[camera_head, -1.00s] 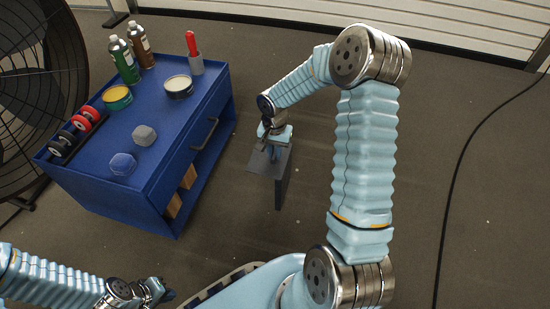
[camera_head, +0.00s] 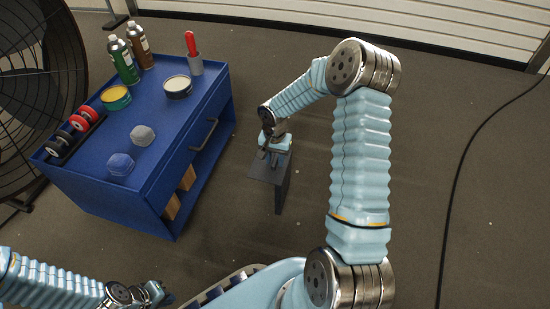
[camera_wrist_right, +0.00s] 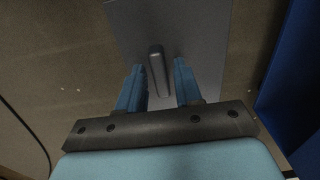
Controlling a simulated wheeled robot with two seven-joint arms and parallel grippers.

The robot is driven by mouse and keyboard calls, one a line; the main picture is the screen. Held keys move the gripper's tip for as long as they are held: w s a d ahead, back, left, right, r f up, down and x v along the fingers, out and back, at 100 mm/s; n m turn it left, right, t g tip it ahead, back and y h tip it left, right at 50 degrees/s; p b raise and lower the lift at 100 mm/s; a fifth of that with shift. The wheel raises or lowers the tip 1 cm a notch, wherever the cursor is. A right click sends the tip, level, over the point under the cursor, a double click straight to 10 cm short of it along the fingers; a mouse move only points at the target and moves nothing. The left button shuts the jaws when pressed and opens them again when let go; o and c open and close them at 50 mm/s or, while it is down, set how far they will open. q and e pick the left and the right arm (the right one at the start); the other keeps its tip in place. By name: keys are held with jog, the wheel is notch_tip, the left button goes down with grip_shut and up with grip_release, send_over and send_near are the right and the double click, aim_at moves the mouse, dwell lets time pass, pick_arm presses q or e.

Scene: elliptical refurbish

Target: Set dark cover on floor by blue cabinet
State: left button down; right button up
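The dark cover (camera_head: 283,187) is a grey plate-like piece with one face seen flat and one side hanging down. It is to the right of the blue cabinet (camera_head: 152,195), apart from it and low over or on the floor; I cannot tell if it touches. My right gripper (camera_head: 270,150) is at the cover's top. In the right wrist view the cover (camera_wrist_right: 205,35) has a short bar handle (camera_wrist_right: 157,72). The right gripper's fingers (camera_wrist_right: 157,70) stand on either side of the handle with gaps, so it is open. My left gripper (camera_head: 160,294) is at the bottom left, its fingers unclear.
A large fan (camera_head: 35,90) stands left. A black cable (camera_head: 458,165) crosses the right floor.

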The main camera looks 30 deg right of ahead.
jog(key=shift+o, duration=0.3)
jog(key=shift+r, duration=0.15)
jog(key=shift+r+p, duration=0.3)
notch_tip(320, 180, up, 11)
jog(key=p, duration=0.3)
jog(key=s+a+f+n+y, duration=0.2)
jog(key=s+a+f+n, duration=0.15)
jog(key=a+f, duration=0.45)
jog(key=s+a+f+n+y, duration=0.2)
jog(key=s+a+f, duration=0.35)
jog(key=a, duration=0.45)
jog(key=s+a+f+n, duration=0.2)
jog(key=s+a+f, duration=0.3)
jog(key=s, duration=0.3)
jog(key=shift+s+a+f+t+b, duration=0.15)
jog(key=shift+s+t+b, duration=0.15)
jog(key=shift+s+t, duration=0.1)
notch_tip(320, 180, up, 11)
jog(key=p, duration=1.1)
jog(key=shift+a+f, duration=0.2)
jog(key=shift+a, duration=0.05)
